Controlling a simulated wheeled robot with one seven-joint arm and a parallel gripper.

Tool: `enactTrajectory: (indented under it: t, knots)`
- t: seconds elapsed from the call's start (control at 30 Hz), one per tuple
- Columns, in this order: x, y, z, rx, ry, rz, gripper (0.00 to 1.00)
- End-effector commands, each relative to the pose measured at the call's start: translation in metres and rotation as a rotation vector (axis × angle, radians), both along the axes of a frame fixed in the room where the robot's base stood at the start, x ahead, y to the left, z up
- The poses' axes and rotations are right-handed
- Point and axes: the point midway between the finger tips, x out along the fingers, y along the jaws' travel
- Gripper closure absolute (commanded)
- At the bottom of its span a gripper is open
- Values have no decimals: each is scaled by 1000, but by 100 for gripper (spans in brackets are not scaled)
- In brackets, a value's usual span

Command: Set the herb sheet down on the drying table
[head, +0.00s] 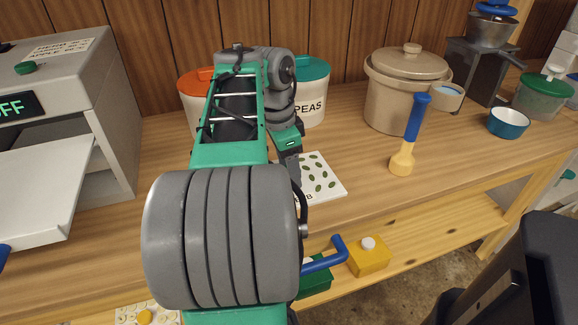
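The herb sheet (322,180) is a white sheet with several green leaves printed or lying on it. It appears at the wooden table top (350,135), in front of the PEAS canister; I cannot tell if it rests flat on the wood or is held just above it. My gripper (295,178) is at the sheet's left edge, pointing down. My own arm hides the sheet's left part and most of the fingers, so whether they are shut on it is unclear. No surface is labelled as the drying table.
A grey machine (60,110) with an open door stands left. The PEAS canister (312,95), an orange-lidded canister (195,85), a beige crock (405,90) and a blue-handled masher (408,140) stand around. A slice sheet (145,313) shows lower left.

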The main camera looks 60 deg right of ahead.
Motion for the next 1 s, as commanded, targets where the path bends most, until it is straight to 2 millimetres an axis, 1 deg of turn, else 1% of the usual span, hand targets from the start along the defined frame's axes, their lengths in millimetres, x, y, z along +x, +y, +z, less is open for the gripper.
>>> enactTrajectory:
  t: [0.03,0.07,0.17,0.2,0.3,0.4,0.47,0.6,1.0]
  knots:
    - [1,0,11,-1,0,0,34]
    - [1,1,16,-2,-1,-1,34]
    - [4,3,42,-3,-1,0,34]
    - [6,4,55,-2,-1,1,34]
    - [8,7,83,-2,-1,0,34]
    - [11,10,104,-1,-1,1,34]
    - [12,11,113,-1,-1,0,34]
    - [13,13,121,1,1,1,34]
    - [13,13,120,0,0,0,34]
